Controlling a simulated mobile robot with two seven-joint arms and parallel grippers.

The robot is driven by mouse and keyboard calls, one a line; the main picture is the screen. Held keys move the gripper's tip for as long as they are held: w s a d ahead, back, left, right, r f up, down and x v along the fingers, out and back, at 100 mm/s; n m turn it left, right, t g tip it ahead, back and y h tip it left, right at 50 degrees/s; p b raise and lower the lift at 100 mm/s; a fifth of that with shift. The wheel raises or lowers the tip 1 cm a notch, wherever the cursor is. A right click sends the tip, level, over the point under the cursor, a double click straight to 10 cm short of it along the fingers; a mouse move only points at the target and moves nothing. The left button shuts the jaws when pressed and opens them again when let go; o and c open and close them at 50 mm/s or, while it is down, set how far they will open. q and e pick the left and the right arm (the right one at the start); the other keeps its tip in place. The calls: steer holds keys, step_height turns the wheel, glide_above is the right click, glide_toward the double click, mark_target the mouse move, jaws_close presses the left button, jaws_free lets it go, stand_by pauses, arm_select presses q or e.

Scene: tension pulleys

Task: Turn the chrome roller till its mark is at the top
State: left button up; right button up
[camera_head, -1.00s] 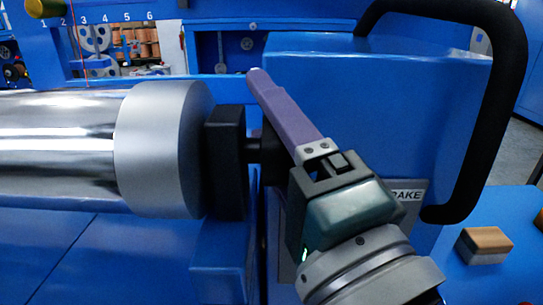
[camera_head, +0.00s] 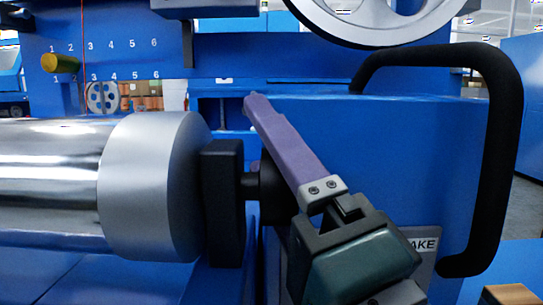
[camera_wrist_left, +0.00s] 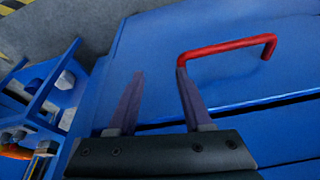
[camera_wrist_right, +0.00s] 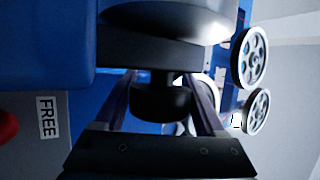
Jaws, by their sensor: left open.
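The chrome roller (camera_head: 48,185) lies at the left of the head view, with a matte grey end section (camera_head: 145,185). No mark shows on its visible side. A black block (camera_head: 222,200) and a short black shaft piece (camera_head: 250,187) stand at its right end. My right gripper (camera_head: 254,100) is beside the shaft; one purple finger shows, pointing up and left. In the right wrist view its open fingers (camera_wrist_right: 160,80) stand either side of a black round knob (camera_wrist_right: 160,103); contact is unclear. My left gripper (camera_wrist_left: 160,75) is open and empty, near a red handle (camera_wrist_left: 228,47).
A blue housing (camera_head: 400,130) with a large black handle (camera_head: 497,150) stands right of the roller. A spoked wheel (camera_head: 385,20) is above it. A numbered blue panel (camera_head: 120,60) is behind.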

steer(key=shift+o, duration=0.2)
steer(key=v, duration=1)
stand_by(0.6)
